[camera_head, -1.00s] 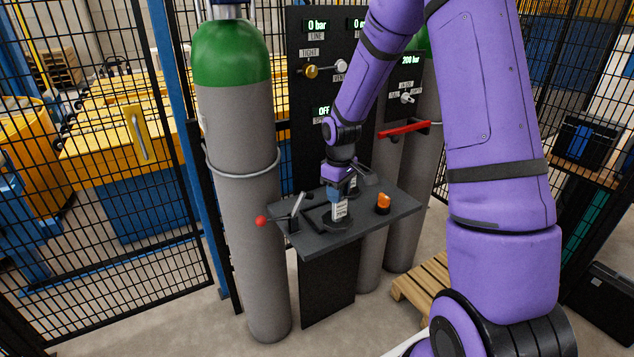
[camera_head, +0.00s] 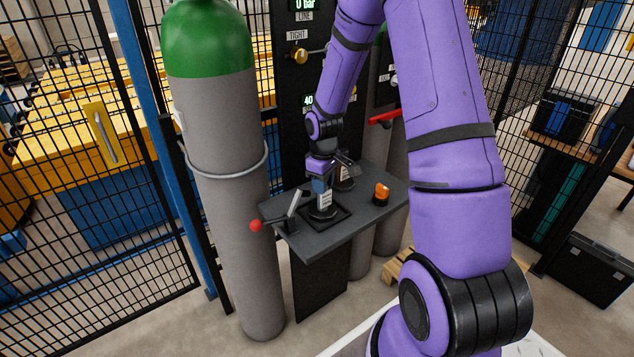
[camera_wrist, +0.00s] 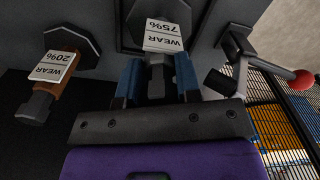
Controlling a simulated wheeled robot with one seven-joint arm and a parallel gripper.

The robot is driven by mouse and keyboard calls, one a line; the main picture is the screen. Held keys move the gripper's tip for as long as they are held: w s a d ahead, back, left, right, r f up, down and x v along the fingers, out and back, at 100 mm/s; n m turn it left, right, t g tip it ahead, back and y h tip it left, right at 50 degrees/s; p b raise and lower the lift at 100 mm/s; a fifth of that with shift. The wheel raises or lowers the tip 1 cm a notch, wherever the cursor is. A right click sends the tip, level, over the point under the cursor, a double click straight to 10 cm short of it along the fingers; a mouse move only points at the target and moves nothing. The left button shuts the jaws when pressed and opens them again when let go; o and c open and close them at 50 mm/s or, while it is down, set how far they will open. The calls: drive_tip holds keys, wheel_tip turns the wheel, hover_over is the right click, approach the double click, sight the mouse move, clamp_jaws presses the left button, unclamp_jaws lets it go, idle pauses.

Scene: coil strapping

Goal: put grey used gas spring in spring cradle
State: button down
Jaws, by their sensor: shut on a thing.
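The grey used gas spring (camera_head: 323,199) stands upright between my fingers, with a white label that reads WEAR 75% in the wrist view (camera_wrist: 163,35). My gripper (camera_head: 322,182) is shut on its body; in the wrist view the blue fingers (camera_wrist: 158,80) lie on both sides of it. The spring's dark foot is inside a black square-rimmed tray (camera_head: 347,211), which looks like the spring cradle; its rim shows in the wrist view (camera_wrist: 121,25). I cannot tell whether the foot rests fully on the tray floor.
A gas cylinder (camera_head: 220,150) stands left.

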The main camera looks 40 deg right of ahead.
drive_tip(key=c, duration=0.8)
unclamp_jaws()
drive_tip(key=shift+f, duration=0.1)
wheel_tip(320, 180, up, 12)
drive_tip(key=shift+r, duration=0.1)
drive_tip(key=s+a+r+m+t, duration=0.2)
drive_tip(key=s+a+r, duration=0.4)
drive_tip(key=s+r, duration=0.35)
drive_tip(key=s+a+r+m+t, duration=0.1)
drive_tip(key=s+a+r+t, duration=0.1)
drive_tip(key=s+a+r, duration=0.5)
drive_tip(key=s+r+m+t, duration=0.1)
drive_tip(key=s+r, duration=0.3)
drive_tip(key=s, duration=0.6)
drive_tip(key=shift+m, duration=0.4)
